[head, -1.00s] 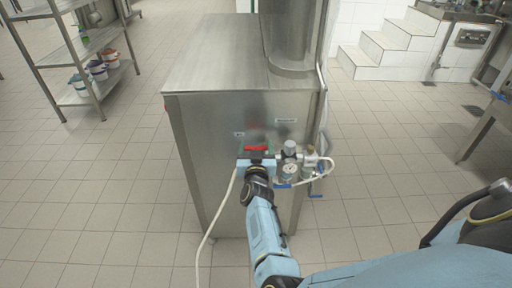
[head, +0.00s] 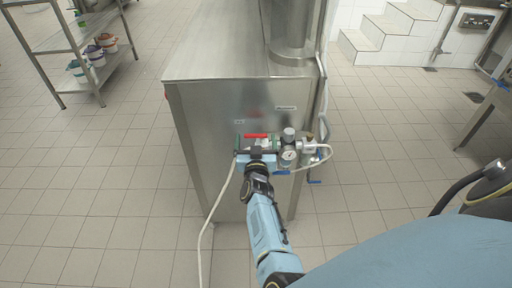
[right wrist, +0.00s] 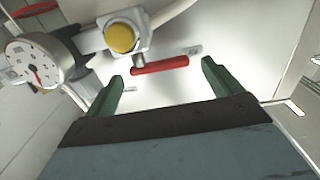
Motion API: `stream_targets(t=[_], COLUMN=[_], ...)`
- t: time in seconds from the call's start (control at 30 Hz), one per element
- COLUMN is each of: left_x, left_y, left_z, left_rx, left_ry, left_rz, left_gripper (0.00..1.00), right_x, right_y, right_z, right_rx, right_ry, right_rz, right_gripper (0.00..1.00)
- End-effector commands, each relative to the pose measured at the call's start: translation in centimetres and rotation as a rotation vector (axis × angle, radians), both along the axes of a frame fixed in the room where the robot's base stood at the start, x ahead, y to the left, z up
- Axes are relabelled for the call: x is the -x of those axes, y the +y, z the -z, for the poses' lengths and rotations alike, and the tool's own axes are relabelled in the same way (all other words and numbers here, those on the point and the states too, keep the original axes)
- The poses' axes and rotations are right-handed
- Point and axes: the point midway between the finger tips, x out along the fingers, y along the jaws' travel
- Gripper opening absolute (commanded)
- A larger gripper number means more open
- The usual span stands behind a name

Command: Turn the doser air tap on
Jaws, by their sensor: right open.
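The tap with a red lever (head: 256,136) is on the front face of the steel cabinet. The lever lies level, left of the gauge and valve cluster. In the right wrist view the red lever (right wrist: 160,65) lies crosswise beyond and between the finger ends. My right gripper (head: 257,147) is in front of the lever, its green fingers open on either side with nothing gripped. It also shows in the right wrist view (right wrist: 162,77), apart from the lever as far as I can tell. My left gripper is out of view.
A pressure gauge (head: 289,155) and regulator stand right beside the gripper; the gauge (right wrist: 35,65) and a yellow-capped fitting (right wrist: 122,37) crowd the right wrist view. Blue levers (head: 283,172) sit lower. A white hose (head: 212,215) hangs at left. The cabinet (head: 205,130) has open floor around it.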

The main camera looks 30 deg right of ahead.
Motion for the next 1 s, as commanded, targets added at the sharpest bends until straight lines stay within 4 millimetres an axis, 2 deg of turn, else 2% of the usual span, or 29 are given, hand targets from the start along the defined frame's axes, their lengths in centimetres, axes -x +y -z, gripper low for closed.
stream_targets(t=[0.2, 0.43, 1.0], left_x=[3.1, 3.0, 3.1], left_y=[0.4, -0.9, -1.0], left_z=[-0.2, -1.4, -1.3], left_rx=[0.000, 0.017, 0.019], left_ry=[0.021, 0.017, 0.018], left_rz=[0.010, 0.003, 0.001], left_gripper=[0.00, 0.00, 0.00], right_x=[1.7, 3.5, 3.7], right_y=[1.0, 2.2, 2.3], right_z=[-0.2, -0.1, 0.0], right_rx=[-0.001, 0.000, 0.000], right_ry=[0.001, 0.000, 0.000], right_rz=[0.000, 0.000, -0.001], right_gripper=[0.91, 0.91, 0.91])
